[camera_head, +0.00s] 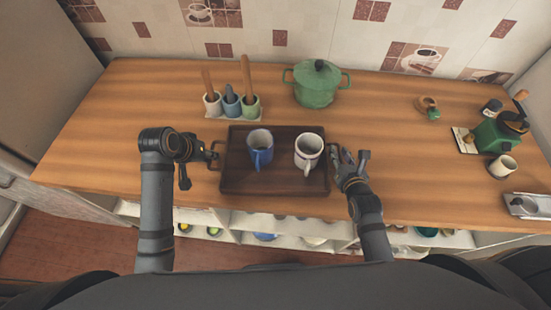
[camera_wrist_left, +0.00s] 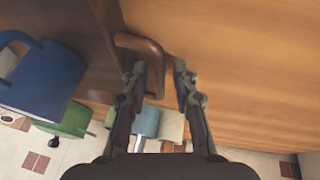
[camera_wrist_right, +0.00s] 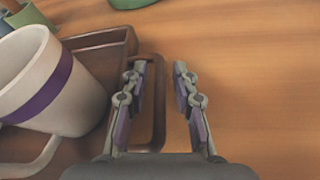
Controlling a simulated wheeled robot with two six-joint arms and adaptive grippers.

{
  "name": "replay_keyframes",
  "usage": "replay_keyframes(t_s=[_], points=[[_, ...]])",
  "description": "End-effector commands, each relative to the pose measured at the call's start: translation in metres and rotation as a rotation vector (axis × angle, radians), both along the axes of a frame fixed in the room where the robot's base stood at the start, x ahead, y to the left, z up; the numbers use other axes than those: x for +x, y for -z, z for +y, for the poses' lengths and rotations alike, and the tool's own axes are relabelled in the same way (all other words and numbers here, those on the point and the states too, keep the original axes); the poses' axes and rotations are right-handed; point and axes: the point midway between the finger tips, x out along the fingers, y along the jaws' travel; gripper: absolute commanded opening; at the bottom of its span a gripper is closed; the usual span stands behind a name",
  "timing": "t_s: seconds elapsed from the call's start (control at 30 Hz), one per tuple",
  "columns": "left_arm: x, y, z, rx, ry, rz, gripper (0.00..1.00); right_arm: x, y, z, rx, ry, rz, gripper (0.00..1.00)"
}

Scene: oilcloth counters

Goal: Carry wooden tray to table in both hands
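The dark wooden tray (camera_head: 285,183) lies flat on the wooden counter, with a blue mug (camera_head: 260,150) and a white mug with a purple band (camera_head: 308,151) standing on it. My left gripper (camera_head: 213,155) is at the tray's left handle (camera_wrist_left: 145,45). My right gripper (camera_head: 337,156) is at the right handle (camera_wrist_right: 158,100). In the right wrist view its fingers (camera_wrist_right: 158,75) are apart, with the handle bar between them. Neither gripper is closed on a handle.
A green pot (camera_head: 316,86) and a utensil holder (camera_head: 231,104) stand behind the tray near the tiled wall. A green grinder (camera_head: 497,135) and a small cup (camera_head: 502,166) stand at the right. Open shelves (camera_head: 290,226) lie below the counter's front edge.

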Motion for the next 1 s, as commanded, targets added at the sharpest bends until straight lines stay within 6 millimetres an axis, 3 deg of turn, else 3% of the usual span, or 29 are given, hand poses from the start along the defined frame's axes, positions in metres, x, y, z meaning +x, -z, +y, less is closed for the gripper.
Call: replay_keyframes(t_s=[0.03,0.17,0.73,1.0], points=[[0.0,0.0,0.0,0.0,0.0,0.0,0.17,0.0,0.0,0.0,0.0,0.0,0.0,0.17],[0.0,0.0,0.0,0.0,0.0,0.0,0.0,0.0,0.0,0.0,0.0,0.0,0.0,0.0],[0.001,-0.004,0.0,0.001,0.0,-0.003,0.0,0.0,-0.004,0.0,0.0,0.0,-0.004,0.0],[0.001,-0.029,0.0,0.001,0.0,-0.003,0.0,0.0,-0.029,0.0,-0.001,0.0,-0.004,0.0]])
